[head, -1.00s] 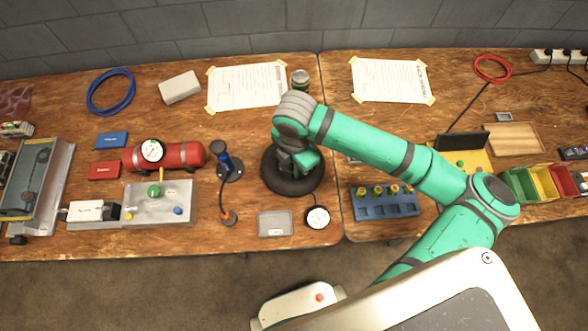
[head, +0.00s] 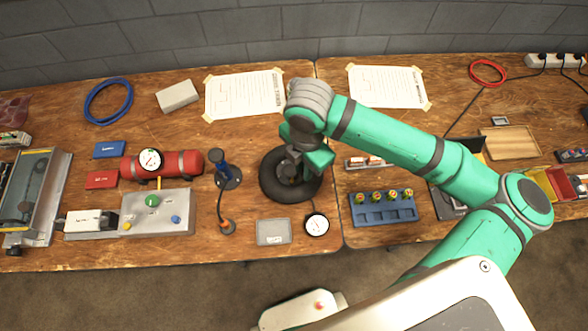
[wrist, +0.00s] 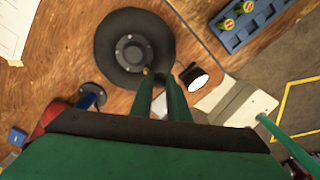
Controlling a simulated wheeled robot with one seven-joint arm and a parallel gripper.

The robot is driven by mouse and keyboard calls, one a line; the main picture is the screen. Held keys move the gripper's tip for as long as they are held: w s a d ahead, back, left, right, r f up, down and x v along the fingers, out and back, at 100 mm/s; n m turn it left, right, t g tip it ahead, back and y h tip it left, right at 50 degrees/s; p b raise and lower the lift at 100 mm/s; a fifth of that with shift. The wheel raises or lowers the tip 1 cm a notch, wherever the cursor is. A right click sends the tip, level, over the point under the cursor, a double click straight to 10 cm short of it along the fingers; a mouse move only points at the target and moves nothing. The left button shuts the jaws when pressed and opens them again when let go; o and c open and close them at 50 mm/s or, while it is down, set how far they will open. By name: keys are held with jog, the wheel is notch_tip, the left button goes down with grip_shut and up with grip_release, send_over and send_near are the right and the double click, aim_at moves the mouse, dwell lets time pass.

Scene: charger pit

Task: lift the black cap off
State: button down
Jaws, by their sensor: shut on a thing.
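The black tyre (head: 272,187) lies flat on the bench, and its grey hub (wrist: 131,48) shows in the wrist view. A small brass-coloured valve tip (wrist: 146,71) shows at the tyre's near edge, by my fingertips. My gripper (wrist: 160,82) is over this edge, its two green fingers pointing at the tyre. In the head view, my gripper (head: 300,156) is above the tyre and partly hides it. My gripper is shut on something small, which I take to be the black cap. The cap itself cannot be made out clearly.
A round white gauge (head: 316,224) lies just in front of the tyre, close to my fingers. A blue rack (head: 383,208) with several coloured caps stands to the right.

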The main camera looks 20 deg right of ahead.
jog(key=s+d+r, duration=0.6)
jog(key=s+d, duration=0.1)
jog(key=s, duration=0.1)
jog(key=shift+d, duration=0.25)
